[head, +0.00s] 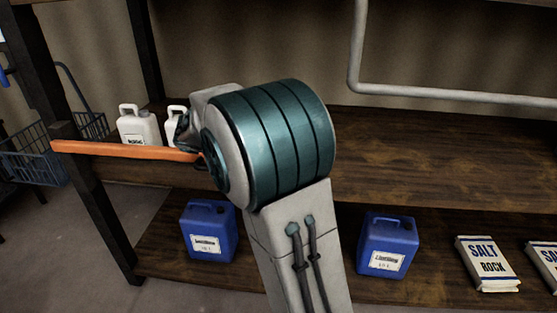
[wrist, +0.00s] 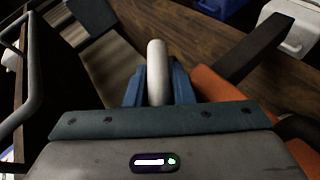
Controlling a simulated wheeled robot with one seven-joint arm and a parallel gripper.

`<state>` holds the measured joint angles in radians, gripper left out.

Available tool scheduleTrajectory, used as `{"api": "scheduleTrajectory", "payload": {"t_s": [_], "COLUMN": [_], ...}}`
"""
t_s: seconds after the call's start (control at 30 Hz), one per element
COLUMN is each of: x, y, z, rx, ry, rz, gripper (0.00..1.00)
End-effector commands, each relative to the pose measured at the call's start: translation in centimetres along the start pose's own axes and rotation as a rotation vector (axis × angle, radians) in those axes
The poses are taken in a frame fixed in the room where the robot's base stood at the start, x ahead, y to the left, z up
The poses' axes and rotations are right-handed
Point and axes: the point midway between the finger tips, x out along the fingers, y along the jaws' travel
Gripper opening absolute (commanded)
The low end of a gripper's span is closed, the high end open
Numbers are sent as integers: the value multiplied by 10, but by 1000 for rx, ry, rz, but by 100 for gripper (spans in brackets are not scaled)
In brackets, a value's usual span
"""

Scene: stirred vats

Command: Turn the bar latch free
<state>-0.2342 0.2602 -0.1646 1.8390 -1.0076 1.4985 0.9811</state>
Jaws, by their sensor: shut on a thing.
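An orange bar (head: 125,150) runs level along the front of the shelf, from the dark left post to behind my wrist. It also shows in the wrist view (wrist: 225,92), to the right of my fingers. My gripper (wrist: 158,82) has its blue fingers shut on a pale round handle (wrist: 157,60), one finger on each side. The handle's end sticks out beyond the fingers. How the handle joins the orange bar is hidden. In the head view my own arm hides the fingers and the handle.
White jugs (head: 138,125) stand on the shelf (head: 430,165) behind the bar. Blue jugs (head: 208,232) and salt bags (head: 486,262) sit on the lower shelf. A wire basket (head: 35,165) is at the far left. A pale pipe (head: 450,95) crosses above. The upper shelf is clear on the right.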

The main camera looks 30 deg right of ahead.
Motion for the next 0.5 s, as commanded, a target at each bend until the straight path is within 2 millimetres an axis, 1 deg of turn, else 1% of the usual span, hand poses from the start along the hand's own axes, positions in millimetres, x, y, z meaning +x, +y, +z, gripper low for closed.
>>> {"api": "scheduleTrajectory", "payload": {"t_s": [0.3,0.5], "x": [-1,-1], "y": [-3,-3], "z": [0,0], "rx": [-109,-164], "ry": [61,90], "rz": [265,400], "gripper": [0,0]}}
